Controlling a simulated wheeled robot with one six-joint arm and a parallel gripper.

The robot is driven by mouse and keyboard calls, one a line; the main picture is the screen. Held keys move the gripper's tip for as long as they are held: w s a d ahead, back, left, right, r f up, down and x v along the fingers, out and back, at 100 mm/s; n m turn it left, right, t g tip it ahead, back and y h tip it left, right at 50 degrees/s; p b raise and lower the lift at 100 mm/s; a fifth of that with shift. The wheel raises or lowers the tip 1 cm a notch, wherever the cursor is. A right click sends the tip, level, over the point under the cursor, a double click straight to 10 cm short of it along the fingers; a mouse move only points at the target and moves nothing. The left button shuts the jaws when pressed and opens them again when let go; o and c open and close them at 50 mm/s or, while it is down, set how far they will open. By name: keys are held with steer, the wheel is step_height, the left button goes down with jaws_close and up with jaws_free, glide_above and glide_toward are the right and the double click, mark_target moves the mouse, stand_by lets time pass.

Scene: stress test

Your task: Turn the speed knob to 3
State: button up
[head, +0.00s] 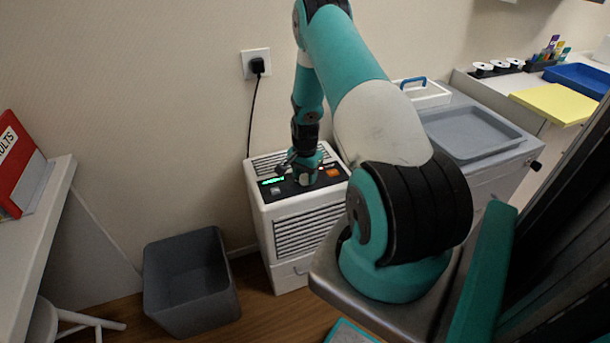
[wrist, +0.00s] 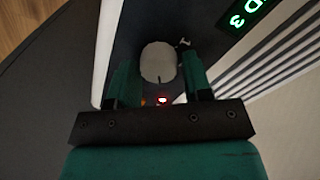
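The speed knob (wrist: 158,62) is a round, pale grey disc on the dark panel of a white appliance, seen in the wrist view. My gripper (wrist: 160,72) has one finger on each side of it, and the fingers appear to touch its edges. A small white mark lies just beyond the right fingertip. The green display (wrist: 243,14) shows a D and a 3; the rest is cut off. In the head view my gripper (head: 304,170) is over the top panel of the appliance (head: 300,215) and hides the knob.
A red light (wrist: 162,99) glows near the knob. An orange button (head: 333,172) sits on the panel's right side. A grey bin (head: 190,285) stands on the floor to the left. A cart with a grey tray (head: 468,132) is to the right. A black cord (head: 252,115) hangs behind.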

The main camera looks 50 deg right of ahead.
mark_target(305, 176)
steer(key=shift+o, duration=1)
step_height(305, 176, up, 17)
steer(key=shift+r+p, duration=0.2)
steer(key=shift+p, duration=0.1)
